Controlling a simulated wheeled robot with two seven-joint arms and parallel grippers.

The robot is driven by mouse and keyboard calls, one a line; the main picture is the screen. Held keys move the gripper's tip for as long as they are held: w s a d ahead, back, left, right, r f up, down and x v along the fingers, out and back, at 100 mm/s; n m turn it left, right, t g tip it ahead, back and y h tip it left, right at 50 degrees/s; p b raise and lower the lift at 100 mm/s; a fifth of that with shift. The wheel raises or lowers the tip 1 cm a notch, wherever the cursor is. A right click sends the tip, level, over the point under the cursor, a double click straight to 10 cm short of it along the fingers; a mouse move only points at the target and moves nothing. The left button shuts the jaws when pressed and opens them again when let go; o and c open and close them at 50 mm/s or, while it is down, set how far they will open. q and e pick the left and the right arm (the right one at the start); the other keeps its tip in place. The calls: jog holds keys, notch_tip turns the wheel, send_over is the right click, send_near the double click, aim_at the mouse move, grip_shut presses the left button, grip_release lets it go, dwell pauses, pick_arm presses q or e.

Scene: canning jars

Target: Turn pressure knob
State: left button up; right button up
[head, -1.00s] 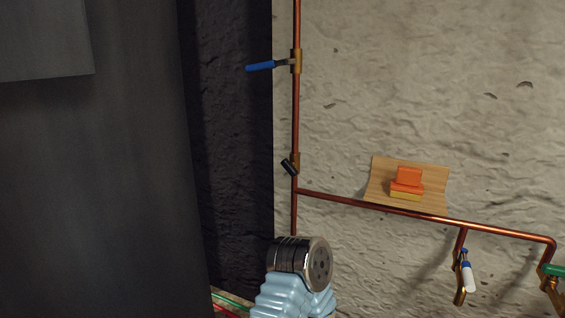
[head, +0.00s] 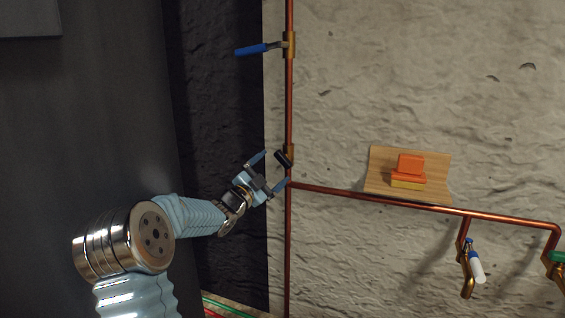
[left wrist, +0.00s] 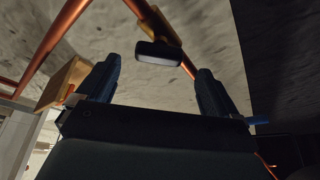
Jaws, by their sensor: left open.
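The pressure knob appears to be the small black cylinder (head: 283,159) on a brass fitting of the vertical copper pipe (head: 289,110), at the centre of the head view. My left gripper (head: 276,169) is open, its fingers to either side of the knob's line and pointing at the pipe. In the left wrist view the black knob (left wrist: 159,53) shows ahead of and between the two dark blue fingertips (left wrist: 157,80). It looks apart from both fingers; the exact distance cannot be told. My right gripper is not in view.
A blue lever valve (head: 260,49) sits higher on the pipe. A horizontal copper pipe (head: 400,205) runs right below a wooden shelf (head: 440,175) with orange and yellow sponges (head: 409,168). A white-and-blue-handled tap (head: 475,262) and a green handle (head: 557,257) are at lower right.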

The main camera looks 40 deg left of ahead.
aim_at(281, 162)
pick_arm(q)
jog(key=p+x, duration=0.1)
jog(key=x, duration=0.4)
jog(key=shift+w, duration=0.4)
jog(key=c, duration=1)
